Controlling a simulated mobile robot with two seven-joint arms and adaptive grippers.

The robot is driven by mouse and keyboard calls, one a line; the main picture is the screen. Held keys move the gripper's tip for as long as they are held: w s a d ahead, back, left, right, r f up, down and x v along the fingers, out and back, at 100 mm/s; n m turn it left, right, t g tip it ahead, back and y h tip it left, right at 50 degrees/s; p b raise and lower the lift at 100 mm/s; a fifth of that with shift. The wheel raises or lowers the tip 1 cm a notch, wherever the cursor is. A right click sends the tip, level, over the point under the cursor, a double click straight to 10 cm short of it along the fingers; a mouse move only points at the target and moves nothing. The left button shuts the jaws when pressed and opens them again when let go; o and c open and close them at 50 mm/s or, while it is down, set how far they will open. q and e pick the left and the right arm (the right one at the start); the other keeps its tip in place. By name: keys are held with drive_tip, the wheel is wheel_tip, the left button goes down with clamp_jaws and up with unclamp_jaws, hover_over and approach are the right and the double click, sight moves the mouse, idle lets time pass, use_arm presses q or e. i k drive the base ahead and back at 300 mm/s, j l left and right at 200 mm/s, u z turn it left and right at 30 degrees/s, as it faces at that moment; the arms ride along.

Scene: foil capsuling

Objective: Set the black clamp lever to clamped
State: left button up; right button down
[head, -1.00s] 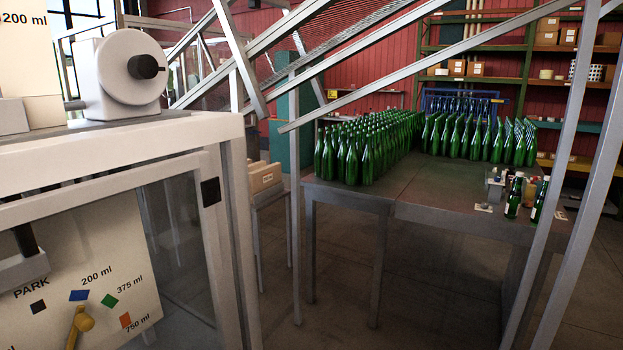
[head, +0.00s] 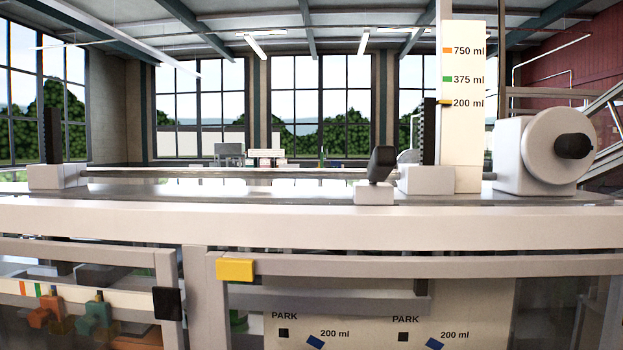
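A black lever (head: 382,162) stands on a small white block (head: 374,194) on top of the machine, right of the middle in the head view. It looks upright with a slight tilt; I cannot tell from this angle whether it is clamped. A metal bar (head: 240,173) runs along the machine top behind it, between a left white block (head: 58,177) and a right white block (head: 426,180), each with a black toothed post. Neither of my grippers is in view.
A scale plate (head: 464,130) marked 750, 375 and 200 ml stands right of the lever, beside a white round housing with a black knob (head: 574,146). Below the beam (head: 300,223) are framed doors with a yellow block (head: 235,270), a black block (head: 167,303) and PARK panels (head: 380,310).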

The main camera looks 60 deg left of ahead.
sight(383, 161)
drive_tip(key=u, duration=1.4)
